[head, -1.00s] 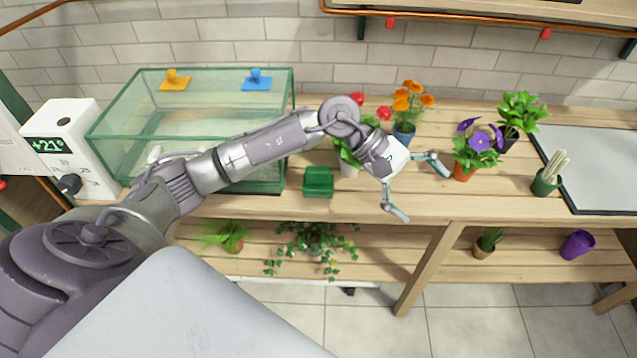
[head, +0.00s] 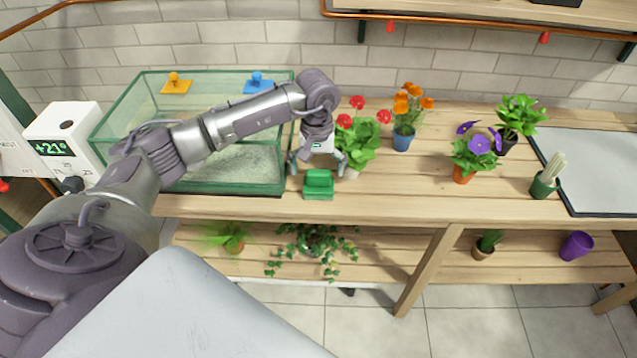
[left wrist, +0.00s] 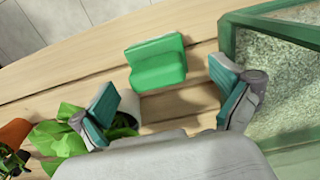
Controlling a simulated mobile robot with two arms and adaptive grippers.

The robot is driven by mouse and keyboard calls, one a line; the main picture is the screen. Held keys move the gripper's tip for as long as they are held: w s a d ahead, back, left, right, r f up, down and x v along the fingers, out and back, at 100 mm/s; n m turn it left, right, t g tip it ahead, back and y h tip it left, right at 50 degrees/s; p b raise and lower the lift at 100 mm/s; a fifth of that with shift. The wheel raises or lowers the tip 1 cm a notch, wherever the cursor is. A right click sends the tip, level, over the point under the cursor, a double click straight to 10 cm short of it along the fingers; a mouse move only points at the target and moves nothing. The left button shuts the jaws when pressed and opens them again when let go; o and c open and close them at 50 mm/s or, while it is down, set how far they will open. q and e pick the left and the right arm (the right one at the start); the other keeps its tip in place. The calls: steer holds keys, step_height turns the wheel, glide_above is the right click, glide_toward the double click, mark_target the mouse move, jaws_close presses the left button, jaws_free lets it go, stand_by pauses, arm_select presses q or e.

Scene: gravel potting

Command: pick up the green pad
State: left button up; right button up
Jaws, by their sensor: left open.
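My left gripper (head: 316,168) is open and empty, above and behind the pad. In the left wrist view its two fingers (left wrist: 168,102) stand apart, with the pad ahead of the gap between them, not touching. My right gripper is in neither view.
The glass tank (head: 228,188) with gravel stands close to the left finger. A potted red-flowered plant (head: 361,150) stands close on the right. Further right are potted orange (head: 403,138) and purple (head: 463,173) flowers. The bench between pad and purple flowers is clear.

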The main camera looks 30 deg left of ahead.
mark_target(319, 183)
arm_select(q)
step_height(319, 183, down, 4)
steer(key=shift+w+d+f+p, duration=0.1)
steer(key=shift+w+d+p, duration=0.05)
steer(key=shift+p, duration=0.65)
steer(key=shift+f, duration=0.6)
steer(key=c, duration=1.1)
steer(key=shift+r, duration=0.15)
step_height(319, 183, up, 4)
steer(key=shift+w+b, duration=0.1)
steer(key=shift+b, duration=0.65)
steer(key=d+r, duration=0.2)
steer(key=d, duration=0.1)
steer(key=s+d+r+b, duration=0.1)
steer(key=d+r, duration=0.1)
steer(key=d, duration=0.2)
steer(key=s+d+r+b, duration=0.1)
steer(key=d+r, duration=0.1)
steer(key=d, duration=0.2)
steer(key=shift+s+d+r, duration=0.15)
steer(key=shift+d+r, duration=0.1)
steer(key=shift+r, duration=0.15)
